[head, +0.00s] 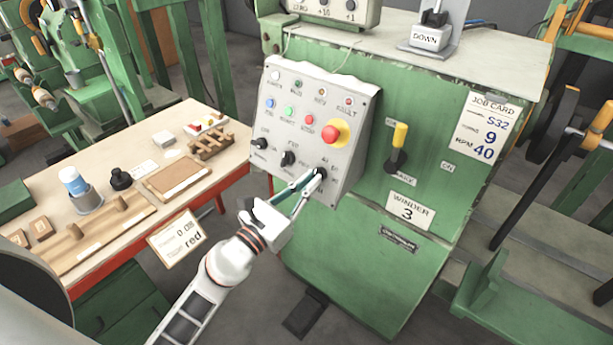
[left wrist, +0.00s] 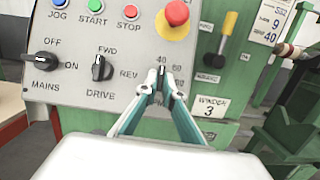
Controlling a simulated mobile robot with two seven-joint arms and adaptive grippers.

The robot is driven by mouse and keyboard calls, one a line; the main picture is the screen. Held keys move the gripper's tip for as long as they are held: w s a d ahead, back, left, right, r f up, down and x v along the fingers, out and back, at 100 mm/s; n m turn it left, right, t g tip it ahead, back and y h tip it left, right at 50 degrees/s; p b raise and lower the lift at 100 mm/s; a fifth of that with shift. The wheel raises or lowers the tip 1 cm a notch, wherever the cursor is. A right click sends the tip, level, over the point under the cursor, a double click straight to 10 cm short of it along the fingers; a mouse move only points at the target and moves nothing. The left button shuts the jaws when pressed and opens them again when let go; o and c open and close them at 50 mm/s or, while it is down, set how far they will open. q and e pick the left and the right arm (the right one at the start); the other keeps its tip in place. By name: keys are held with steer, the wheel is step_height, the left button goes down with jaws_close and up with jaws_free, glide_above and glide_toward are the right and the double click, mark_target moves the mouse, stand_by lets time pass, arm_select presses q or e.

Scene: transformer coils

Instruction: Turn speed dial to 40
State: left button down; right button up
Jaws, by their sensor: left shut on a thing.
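The control panel (head: 315,125) slopes on the front of the green winder. My left gripper (head: 320,175) reaches its lower right corner and is shut on the speed dial. In the left wrist view the speed dial (left wrist: 159,84) sits between the two fingertips (left wrist: 159,92), under the printed marks 40 and 60. The fingers cover much of the dial, and I cannot tell exactly where its pointer stands. The job card (head: 487,129) reads S32, 9 and RPM 40. My right gripper is not in view.
Left of the dial are the drive knob (left wrist: 102,68) and mains knob (left wrist: 46,60). Above it is the red emergency button (left wrist: 177,13). A yellow-handled lever (head: 399,145) stands to the right. A workbench (head: 225,165) with a cup and wooden parts is at the left.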

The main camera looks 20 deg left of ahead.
arm_select(q)
steer(key=shift+r+n+y, duration=0.25)
steer(key=shift+n+y, duration=0.05)
steer(key=shift+w, duration=0.1)
steer(key=c, duration=2.2)
jaws_free()
steer(key=shift+d, duration=0.1)
steer(key=shift+f, duration=0.1)
steer(key=shift+f, duration=0.1)
steer(key=v, duration=1.2)
